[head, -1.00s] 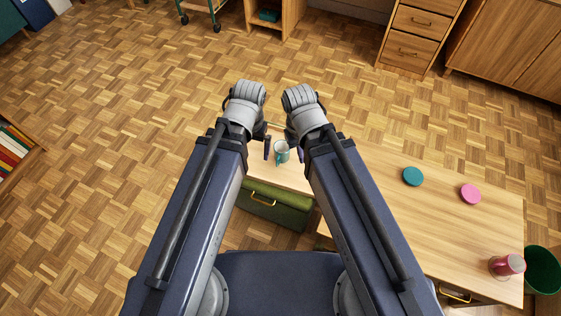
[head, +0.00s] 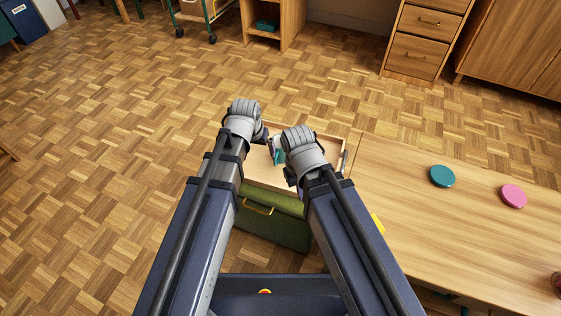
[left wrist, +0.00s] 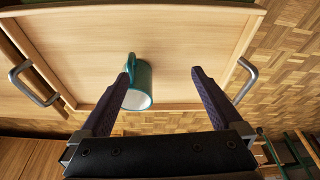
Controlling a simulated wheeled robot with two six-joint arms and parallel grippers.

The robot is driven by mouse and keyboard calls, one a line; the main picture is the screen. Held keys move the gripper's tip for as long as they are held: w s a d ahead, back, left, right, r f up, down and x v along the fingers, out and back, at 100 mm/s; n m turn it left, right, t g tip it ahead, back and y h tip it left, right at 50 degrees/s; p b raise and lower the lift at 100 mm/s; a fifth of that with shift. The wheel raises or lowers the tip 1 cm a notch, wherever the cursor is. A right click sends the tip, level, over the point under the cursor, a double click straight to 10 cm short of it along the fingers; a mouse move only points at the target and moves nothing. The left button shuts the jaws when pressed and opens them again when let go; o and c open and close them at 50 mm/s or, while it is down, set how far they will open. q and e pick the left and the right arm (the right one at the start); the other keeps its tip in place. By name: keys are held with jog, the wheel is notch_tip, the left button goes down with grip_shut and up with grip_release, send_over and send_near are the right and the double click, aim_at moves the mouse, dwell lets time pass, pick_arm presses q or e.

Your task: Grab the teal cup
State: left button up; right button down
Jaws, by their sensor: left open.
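The teal cup (head: 278,157) is in a shallow wooden tray (head: 325,138), partly hidden between my two grippers in the head view. In the left wrist view the cup (left wrist: 143,78) shows its white inside and its handle. My left gripper (left wrist: 161,74) is open. Its left finger overlaps the cup in that view, and its right finger is clear of it over the tray. I cannot tell whether the finger touches the cup. In the head view my left gripper (head: 269,140) is just left of the cup. My right gripper (head: 292,182) is close by on the right, its jaws mostly hidden.
The tray has a grey handle (left wrist: 37,88) at each end. A green case (head: 270,217) with a yellow handle is in front of it. The wooden table (head: 440,230) at right holds a teal disc (head: 442,176) and a pink disc (head: 513,196). Parquet floor is open at left.

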pick_arm(q)
jog(key=m+t, duration=0.1)
send_near(280, 146)
jog(key=shift+h, duration=0.3)
jog(key=f+b, duration=0.1)
jog(key=b, duration=0.1)
jog(key=f+b, duration=0.2)
jog(key=b, duration=0.1)
jog(key=d+f+b, duration=0.1)
jog(key=f+b, duration=0.1)
jog(key=shift+f, duration=0.25)
pick_arm(e)
notch_tip(280, 146, down, 7)
jog(key=shift+a+f, duration=0.1)
jog(key=shift+f, duration=0.05)
pick_arm(q)
jog(key=shift+s+r, duration=0.1)
jog(key=shift+r, duration=0.05)
jog(key=shift+c, duration=0.2)
jog(key=c, duration=1.3)
